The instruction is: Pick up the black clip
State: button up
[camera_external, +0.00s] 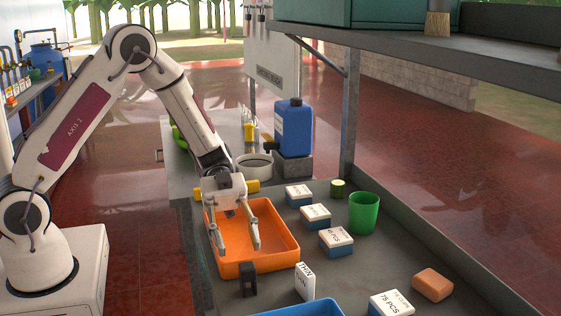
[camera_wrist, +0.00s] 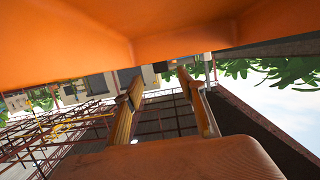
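A small dark upright piece, which looks like the black clip (camera_external: 248,280), stands on the grey bench just in front of the orange tray (camera_external: 283,262). My gripper (camera_external: 239,250) points down over the tray, its two fingers spread apart with nothing visible between them. In the external view the fingertips appear a little above the clip and behind it; their exact height is hard to judge. The wrist view shows both fingers apart (camera_wrist: 160,80), with large orange surfaces around them. I cannot make out the clip in the wrist view.
A white upright card-like box (camera_external: 305,282) stands right of the clip, and a blue tray (camera_external: 305,308) is at the front edge. Several blue-and-white boxes (camera_external: 336,242), a green cup (camera_external: 364,212) and an orange-brown block (camera_external: 433,285) stand to the right. A shelf post (camera_external: 350,120) rises behind.

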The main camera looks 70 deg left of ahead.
aim_at(245, 262)
dwell(0.3)
jog(key=shift+x, duration=1.3)
jog(key=shift+x, duration=2.6)
jog(key=shift+w+r, duration=0.1)
jog(key=shift+r, duration=0.05)
jog(key=c, duration=1)
